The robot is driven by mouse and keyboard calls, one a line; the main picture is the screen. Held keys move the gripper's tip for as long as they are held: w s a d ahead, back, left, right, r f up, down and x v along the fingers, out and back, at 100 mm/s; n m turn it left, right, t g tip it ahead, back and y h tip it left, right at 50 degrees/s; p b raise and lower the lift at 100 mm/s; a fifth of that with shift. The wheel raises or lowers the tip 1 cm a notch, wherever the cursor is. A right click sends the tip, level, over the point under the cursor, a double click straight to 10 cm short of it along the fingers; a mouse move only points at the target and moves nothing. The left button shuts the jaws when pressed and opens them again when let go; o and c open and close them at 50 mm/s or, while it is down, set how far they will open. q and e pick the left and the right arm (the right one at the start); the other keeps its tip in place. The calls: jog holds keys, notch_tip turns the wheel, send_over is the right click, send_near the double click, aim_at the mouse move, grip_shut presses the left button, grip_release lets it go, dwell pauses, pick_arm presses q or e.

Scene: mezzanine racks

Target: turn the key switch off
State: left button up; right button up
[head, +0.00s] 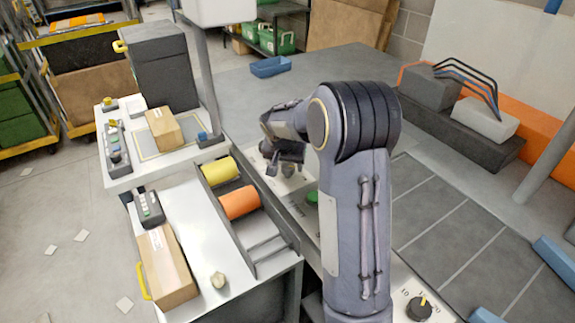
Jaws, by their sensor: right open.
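My right arm reaches away from me over a pale control panel strip (402,290). My right gripper (285,163) is at the far end of this strip, pointing down, open and seemingly empty. A small round silvery fitting (288,172) shows right at its fingertips. It may be the key switch, but the gripper partly hides it and I cannot tell its turn or whether they touch. A green button (311,197) sits nearer on the strip, partly behind my arm. A black rotary knob with a yellow mark (420,308) is at the near end. My left gripper is out of view.
Left of the strip, a tray (284,233) holds a yellow roll (220,171) and an orange roll (239,202). Cardboard boxes (165,267) (164,128) lie on the white counters. A grey post (207,80) stands beyond. Dark panelled surface lies right of my arm.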

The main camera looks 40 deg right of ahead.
jog(key=shift+w+d+f, duration=0.1)
jog(key=shift+d+f, duration=0.05)
jog(key=shift+f, duration=0.3)
jog(key=shift+c, duration=0.3)
jog(key=c, duration=0.9)
